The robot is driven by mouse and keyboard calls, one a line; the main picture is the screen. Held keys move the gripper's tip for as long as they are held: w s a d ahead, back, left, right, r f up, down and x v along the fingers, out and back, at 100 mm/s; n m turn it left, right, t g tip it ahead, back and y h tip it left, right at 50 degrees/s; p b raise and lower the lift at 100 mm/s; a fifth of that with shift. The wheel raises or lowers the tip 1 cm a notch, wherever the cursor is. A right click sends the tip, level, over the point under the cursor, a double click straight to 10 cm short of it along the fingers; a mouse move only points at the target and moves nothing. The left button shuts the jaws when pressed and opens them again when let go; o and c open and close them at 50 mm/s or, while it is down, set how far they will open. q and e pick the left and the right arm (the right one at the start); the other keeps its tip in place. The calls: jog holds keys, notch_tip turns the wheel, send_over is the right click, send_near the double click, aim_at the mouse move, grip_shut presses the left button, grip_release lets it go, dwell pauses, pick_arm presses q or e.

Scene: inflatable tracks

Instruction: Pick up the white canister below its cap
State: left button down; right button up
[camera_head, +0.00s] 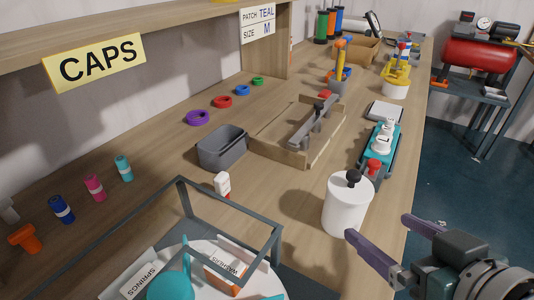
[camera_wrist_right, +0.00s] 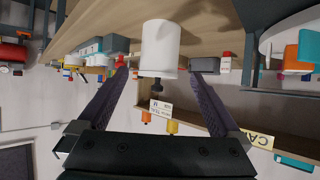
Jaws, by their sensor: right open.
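The white canister (camera_head: 346,208) stands upright near the front edge of the workbench in the head view, with a dark knob (camera_head: 354,176) on its top. In the wrist view the white canister (camera_wrist_right: 160,45) shows upside down, its knob (camera_wrist_right: 158,84) pointing down. My right gripper (camera_head: 378,226) is open and empty, its fingers spread toward the canister's right side but apart from it. In the wrist view the canister appears between and beyond the fingertips of my right gripper (camera_wrist_right: 158,72). My left gripper is not in view.
A teal tray (camera_head: 366,160) with a red-knobbed part stands behind the canister. A grey bin (camera_head: 222,150) and a wooden tray (camera_head: 270,150) lie left and back. A dark frame (camera_head: 230,220) over a white round surface stands front left. Bare wood surrounds the canister's left side.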

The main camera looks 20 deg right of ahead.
aim_at(358, 212)
jog(key=x, duration=0.4)
jog(key=shift+w+b, duration=0.1)
jog(key=shift+b, duration=0.2)
pick_arm(q)
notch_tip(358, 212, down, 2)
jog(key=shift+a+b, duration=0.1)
jog(key=shift+b, duration=0.55)
pick_arm(e)
jog(key=x, duration=0.5)
jog(key=shift+f, duration=0.1)
jog(key=shift+c, duration=0.2)
jog(key=c, duration=1.1)
